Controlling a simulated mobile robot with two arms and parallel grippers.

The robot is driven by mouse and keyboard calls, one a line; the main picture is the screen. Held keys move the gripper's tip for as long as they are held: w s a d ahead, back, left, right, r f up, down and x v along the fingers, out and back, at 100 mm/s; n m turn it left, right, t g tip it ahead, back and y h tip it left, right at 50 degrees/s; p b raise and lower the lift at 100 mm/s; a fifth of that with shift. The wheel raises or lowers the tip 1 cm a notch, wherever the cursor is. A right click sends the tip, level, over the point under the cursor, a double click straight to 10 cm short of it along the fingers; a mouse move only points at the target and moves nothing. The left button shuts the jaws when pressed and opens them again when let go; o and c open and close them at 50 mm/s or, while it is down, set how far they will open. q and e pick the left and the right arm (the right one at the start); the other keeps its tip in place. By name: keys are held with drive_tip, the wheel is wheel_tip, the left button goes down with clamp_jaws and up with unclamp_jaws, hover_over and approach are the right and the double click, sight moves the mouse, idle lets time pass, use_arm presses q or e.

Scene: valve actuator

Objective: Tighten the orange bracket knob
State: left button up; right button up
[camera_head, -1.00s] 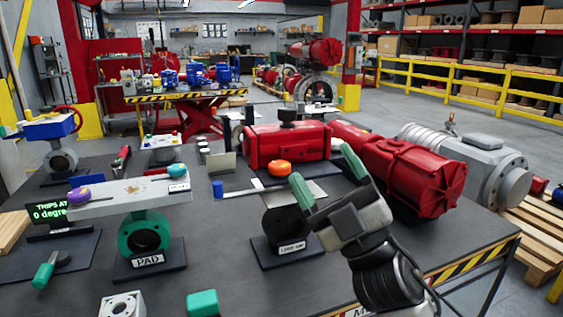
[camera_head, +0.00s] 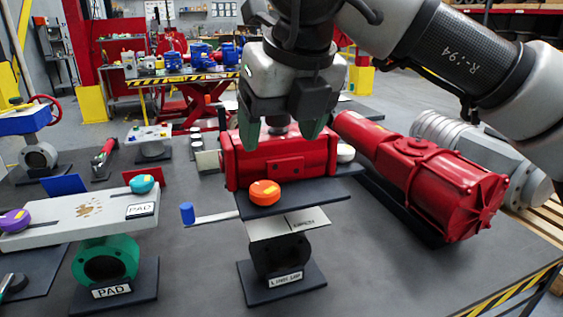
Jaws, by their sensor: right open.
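The orange knob (camera_head: 264,193) is a short round cap with a yellow mark on top. It sits on a dark flat plate (camera_head: 320,194) in front of the red actuator (camera_head: 290,163), above a black ring-shaped stand (camera_head: 281,256) with a white label. My right gripper (camera_head: 282,132) comes down from the top, with its two green fingertips apart and nothing seen between them. In the picture it overlaps the top of the red actuator, above and behind the orange knob, clear of it. My left gripper is not in view.
A long red cylinder (camera_head: 425,180) lies to the right. On the left, a grey slab with a teal knob (camera_head: 142,183) and a purple knob (camera_head: 14,220) stands over a green flange (camera_head: 105,262). A blue-ended tool (camera_head: 187,213) lies left of the orange knob. The front right tabletop is clear.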

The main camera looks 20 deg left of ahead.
sight(265, 188)
drive_tip(key=f, duration=0.2)
drive_tip(key=a+f, duration=0.1)
drive_tip(key=f, duration=0.1)
drive_tip(key=shift+s+a+f+p, duration=0.2)
drive_tip(key=shift+f+p, duration=0.1)
drive_tip(key=shift+f, duration=0.1)
drive_tip(key=x, duration=0.3)
drive_tip(key=shift+w+d, duration=0.1)
drive_tip(key=shift+w, duration=0.3)
drive_tip(key=shift+a+f, duration=0.25)
drive_tip(key=shift+f, duration=0.5)
drive_tip(key=shift+w, duration=0.15)
drive_tip(key=c, duration=0.9)
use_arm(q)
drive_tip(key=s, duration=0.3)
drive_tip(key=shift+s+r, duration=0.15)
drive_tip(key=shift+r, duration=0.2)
